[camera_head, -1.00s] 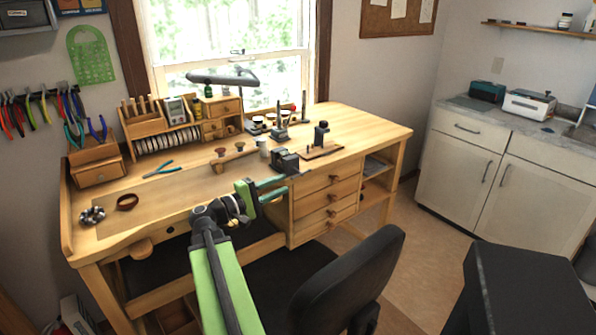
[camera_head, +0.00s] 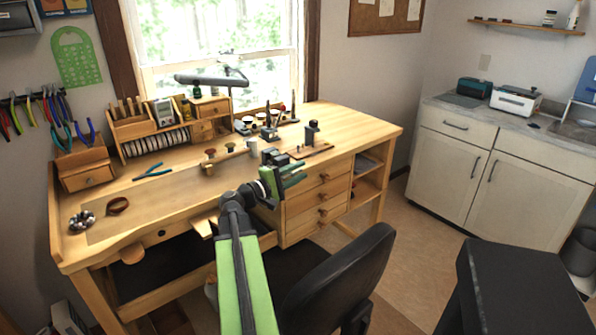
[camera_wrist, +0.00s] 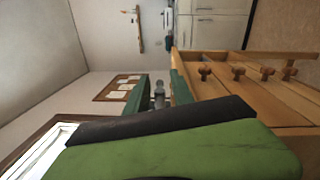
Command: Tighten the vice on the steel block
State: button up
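The dark grey vice (camera_head: 273,155) stands at the bench's front edge in the head view, partly hidden by my gripper. I cannot make out the steel block or the vice handle there. My gripper (camera_head: 294,177), with green fingers, is just in front of the vice and slightly right of it; I cannot tell whether they touch. In the wrist view the fingers of my gripper (camera_wrist: 160,92) are apart. A small grey metal part (camera_wrist: 159,96) shows between them, and I cannot tell whether it is part of the vice or how far away it is.
Drawers (camera_head: 322,195) sit below the vice. A black chair (camera_head: 345,275) stands close in front, right of my arm. A dark stool (camera_head: 520,290) is at the lower right.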

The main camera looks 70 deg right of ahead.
grip_shut()
jog(key=shift+d+r, duration=0.1)
jog(key=shift+d, duration=0.2)
jog(key=shift+a+p, duration=0.2)
jog(key=shift+p, duration=0.1)
jog(key=shift+a+y, duration=0.1)
jog(key=shift+y, duration=0.2)
jog(key=shift+s+f+t+p, duration=0.1)
jog(key=shift+f+t+p, duration=0.2)
jog(key=shift+p, duration=0.25)
dwell(0.6)
grip_release()
jog(key=shift+r, duration=0.1)
jog(key=v, duration=1.7)
jog(key=shift+w, duration=0.25)
